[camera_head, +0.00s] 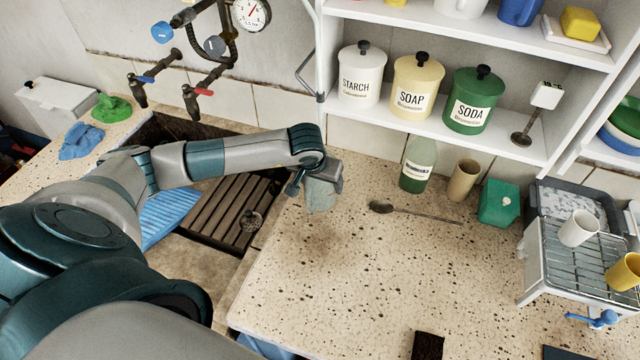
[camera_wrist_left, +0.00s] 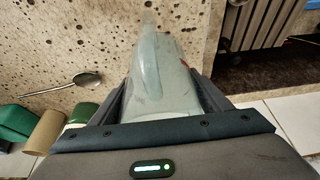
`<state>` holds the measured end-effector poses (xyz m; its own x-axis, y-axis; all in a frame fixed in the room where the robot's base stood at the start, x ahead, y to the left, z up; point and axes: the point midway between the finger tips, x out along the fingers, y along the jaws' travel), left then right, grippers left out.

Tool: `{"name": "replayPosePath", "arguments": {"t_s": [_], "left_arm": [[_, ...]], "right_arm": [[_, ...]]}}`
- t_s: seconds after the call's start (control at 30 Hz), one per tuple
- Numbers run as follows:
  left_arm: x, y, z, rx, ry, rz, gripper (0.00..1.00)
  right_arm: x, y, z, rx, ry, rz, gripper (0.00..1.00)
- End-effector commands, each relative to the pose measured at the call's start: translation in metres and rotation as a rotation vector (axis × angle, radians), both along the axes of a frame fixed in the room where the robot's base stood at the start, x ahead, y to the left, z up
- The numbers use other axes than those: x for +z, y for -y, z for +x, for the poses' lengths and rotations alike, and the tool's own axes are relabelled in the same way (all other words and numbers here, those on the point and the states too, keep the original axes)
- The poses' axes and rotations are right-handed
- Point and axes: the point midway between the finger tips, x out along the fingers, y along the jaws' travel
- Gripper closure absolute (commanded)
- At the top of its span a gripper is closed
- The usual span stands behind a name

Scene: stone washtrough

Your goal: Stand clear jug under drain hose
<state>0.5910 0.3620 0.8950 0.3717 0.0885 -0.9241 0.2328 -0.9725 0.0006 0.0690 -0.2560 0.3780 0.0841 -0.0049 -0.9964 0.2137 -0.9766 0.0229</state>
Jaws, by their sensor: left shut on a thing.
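My left gripper (camera_head: 328,178) reaches over the counter near the sink's right edge. It is shut on a pale, see-through jug (camera_head: 319,197). In the left wrist view, the jug (camera_wrist_left: 160,75) sits between the two fingers of the gripper (camera_wrist_left: 160,95), its narrower end pointing away from the palm. I cannot tell whether the jug touches the counter. A thin grey tube-like piece (camera_head: 306,72) runs down the shelf's left side; I cannot tell whether it is the drain hose. My right gripper is not in view.
The speckled counter (camera_head: 380,280) is mostly clear in front. A spoon (camera_head: 415,211), green bottle (camera_head: 418,165), tan cup (camera_head: 463,180) and green box (camera_head: 497,203) stand or lie behind. A dish rack (camera_head: 560,262) is at right. The sink (camera_head: 225,205) with slatted board lies left.

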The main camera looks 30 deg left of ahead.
Motion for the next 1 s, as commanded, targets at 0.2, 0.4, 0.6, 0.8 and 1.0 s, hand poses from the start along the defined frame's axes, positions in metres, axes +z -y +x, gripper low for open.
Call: {"name": "replayPosePath", "arguments": {"t_s": [0.2, 0.4, 0.6, 0.8, 1.0], "left_arm": [[-0.020, 0.000, 0.000, 0.001, -0.001, -0.001, 0.54], [-0.022, 0.000, 0.000, 0.000, 0.001, 0.000, 0.54], [-0.025, 0.000, 0.000, 0.000, 0.001, 0.000, 0.54], [-0.025, 0.000, 0.000, 0.000, 0.000, 0.001, 0.10], [-0.025, 0.000, 0.000, 0.000, 0.000, 0.000, 0.10]], "right_arm": [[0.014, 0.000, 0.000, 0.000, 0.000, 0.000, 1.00], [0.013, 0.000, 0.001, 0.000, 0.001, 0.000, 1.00], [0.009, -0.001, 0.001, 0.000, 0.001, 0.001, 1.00], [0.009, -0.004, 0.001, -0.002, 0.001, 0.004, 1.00], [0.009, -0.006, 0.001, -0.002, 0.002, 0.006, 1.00]]}}
